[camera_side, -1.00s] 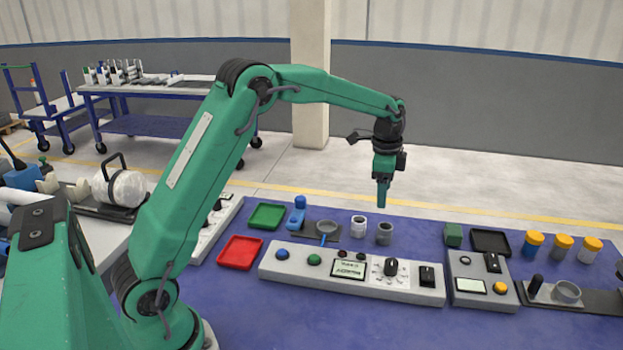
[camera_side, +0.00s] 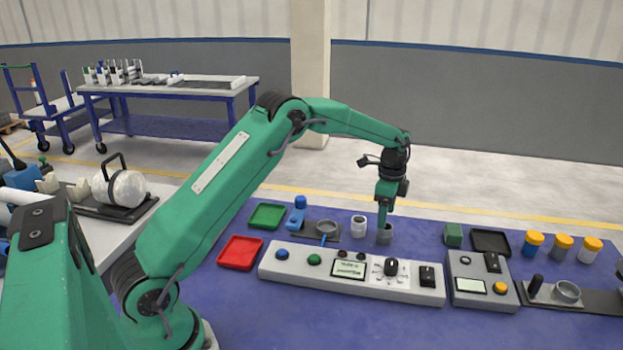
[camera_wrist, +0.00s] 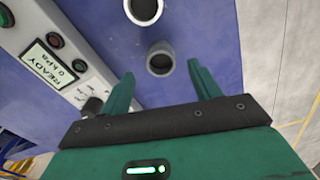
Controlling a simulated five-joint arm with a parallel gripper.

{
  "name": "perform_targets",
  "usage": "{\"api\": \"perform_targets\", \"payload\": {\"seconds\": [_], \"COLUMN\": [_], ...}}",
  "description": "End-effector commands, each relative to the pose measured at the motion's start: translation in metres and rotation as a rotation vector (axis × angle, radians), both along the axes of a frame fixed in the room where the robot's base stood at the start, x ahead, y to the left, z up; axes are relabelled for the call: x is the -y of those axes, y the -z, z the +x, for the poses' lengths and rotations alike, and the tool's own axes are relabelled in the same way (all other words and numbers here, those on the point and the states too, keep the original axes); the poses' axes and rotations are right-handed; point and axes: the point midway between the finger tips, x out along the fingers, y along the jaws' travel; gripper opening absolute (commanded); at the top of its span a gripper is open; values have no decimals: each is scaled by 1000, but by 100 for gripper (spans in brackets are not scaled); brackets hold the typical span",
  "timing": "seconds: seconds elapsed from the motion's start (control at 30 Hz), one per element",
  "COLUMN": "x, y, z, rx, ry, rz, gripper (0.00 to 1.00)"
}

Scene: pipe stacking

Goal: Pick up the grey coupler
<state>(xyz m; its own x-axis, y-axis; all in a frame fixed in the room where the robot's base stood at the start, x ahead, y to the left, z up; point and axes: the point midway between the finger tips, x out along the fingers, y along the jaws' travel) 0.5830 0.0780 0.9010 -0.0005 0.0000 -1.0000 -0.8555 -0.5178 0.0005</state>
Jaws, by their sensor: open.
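The grey coupler (camera_side: 384,235) stands upright on the blue table, behind the long control box. My gripper (camera_side: 382,222) is directly above it in the side view, with its fingertips at about the height of the coupler's rim. In the wrist view the coupler (camera_wrist: 160,60) shows its open end just ahead of the two green fingers. My gripper (camera_wrist: 160,78) is open there, with nothing held between the fingers. I cannot tell whether a finger touches the coupler.
A white coupler (camera_side: 358,226) stands close to the left of the grey one. The long control box (camera_side: 350,275) lies in front. Red (camera_side: 240,252) and green trays (camera_side: 267,216) are left.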

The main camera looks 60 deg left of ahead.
Motion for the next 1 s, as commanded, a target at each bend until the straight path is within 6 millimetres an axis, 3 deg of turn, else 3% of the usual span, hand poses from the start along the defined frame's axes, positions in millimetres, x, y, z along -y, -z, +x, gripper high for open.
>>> {"api": "perform_targets", "payload": {"seconds": [0.33,0.73,1.0], "x": [0,-1,-1], "y": [9,50,55], "z": [0,0,0], "rx": [-1,-1,1], "ry": [0,0,0], "rz": [-1,-1,1], "gripper": [62,62,62]}}
